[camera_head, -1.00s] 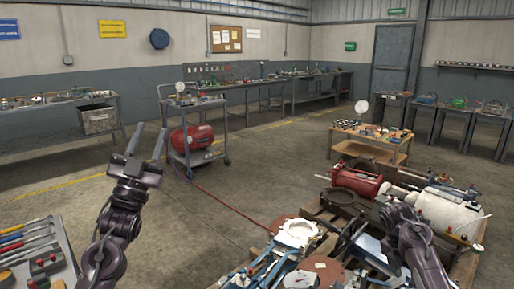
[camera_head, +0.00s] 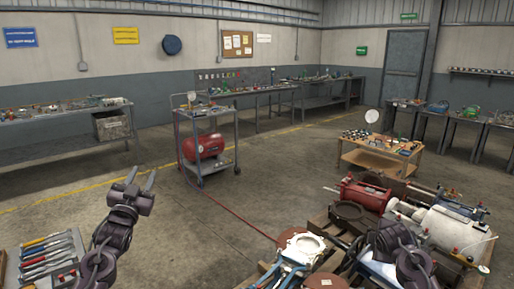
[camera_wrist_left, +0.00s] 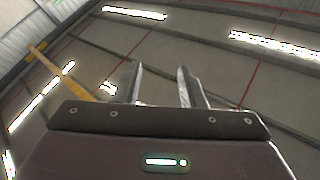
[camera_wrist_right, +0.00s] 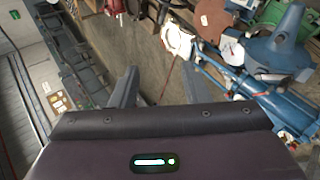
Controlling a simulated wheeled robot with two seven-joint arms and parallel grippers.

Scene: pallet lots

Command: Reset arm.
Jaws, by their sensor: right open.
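My left gripper (camera_head: 142,174) is raised over bare floor at the left of the head view, its two fingers apart and empty. In the left wrist view its fingers (camera_wrist_left: 160,70) point up toward the ceiling lights with nothing between them. My right arm stands at the lower right of the head view, in front of the loaded pallet (camera_head: 322,222); its fingertips cannot be made out there. In the right wrist view the right gripper (camera_wrist_right: 158,72) has its fingers apart and holds nothing.
The pallet carries a red cylinder (camera_head: 362,193), a white tank (camera_head: 452,228) and a white flange (camera_head: 303,245). A tool tray (camera_head: 66,262) is at the lower left. A cart (camera_head: 222,150) with a red tank stands ahead. Open floor lies between.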

